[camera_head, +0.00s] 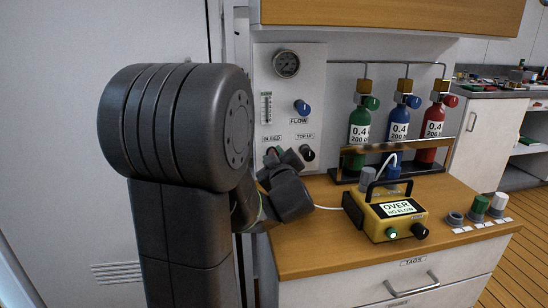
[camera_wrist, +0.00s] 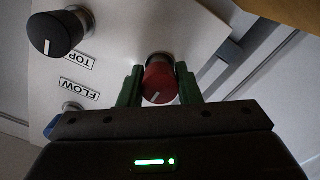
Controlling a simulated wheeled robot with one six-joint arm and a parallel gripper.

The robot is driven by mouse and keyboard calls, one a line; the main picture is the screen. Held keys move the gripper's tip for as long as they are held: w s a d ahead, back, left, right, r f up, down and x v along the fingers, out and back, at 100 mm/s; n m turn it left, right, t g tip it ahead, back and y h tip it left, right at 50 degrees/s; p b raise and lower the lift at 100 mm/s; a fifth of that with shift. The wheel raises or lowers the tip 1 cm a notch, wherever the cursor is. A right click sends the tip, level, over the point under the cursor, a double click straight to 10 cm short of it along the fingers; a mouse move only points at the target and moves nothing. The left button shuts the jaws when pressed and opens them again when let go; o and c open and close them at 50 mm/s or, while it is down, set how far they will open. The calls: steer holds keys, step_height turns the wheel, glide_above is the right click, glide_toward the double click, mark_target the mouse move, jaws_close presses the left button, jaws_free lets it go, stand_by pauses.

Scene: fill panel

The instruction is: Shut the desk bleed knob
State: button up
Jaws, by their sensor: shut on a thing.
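The bleed knob is red (camera_wrist: 158,82) with a white pointer line. In the wrist view it sits between the two green fingers of my gripper (camera_wrist: 160,86), which is shut on it. The pointer line faces the gripper side, slightly left of straight down in that view. In the head view my gripper (camera_head: 277,156) is against the white panel (camera_head: 300,85), just under the BLEED label (camera_head: 271,138). There my gripper mostly hides the knob.
The black top-up knob (camera_head: 307,153) is close at the right of my gripper, with the blue flow knob (camera_head: 301,106) above. A yellow meter (camera_head: 390,215) reading "OVER, NO FLOW" stands on the wooden desktop (camera_head: 300,255). Green (camera_head: 359,126), blue and red cylinders stand behind it.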

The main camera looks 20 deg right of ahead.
steer(key=shift+f, duration=0.1)
steer(key=o, duration=0.9)
steer(key=shift+o, duration=0.2)
steer(key=p+v, duration=0.2)
steer(key=v, duration=1.1)
steer(key=shift+s, duration=0.4)
steer(key=b+x, duration=0.2)
steer(key=x, duration=1.2)
steer(key=shift+a, duration=0.1)
steer(key=shift+s, duration=0.15)
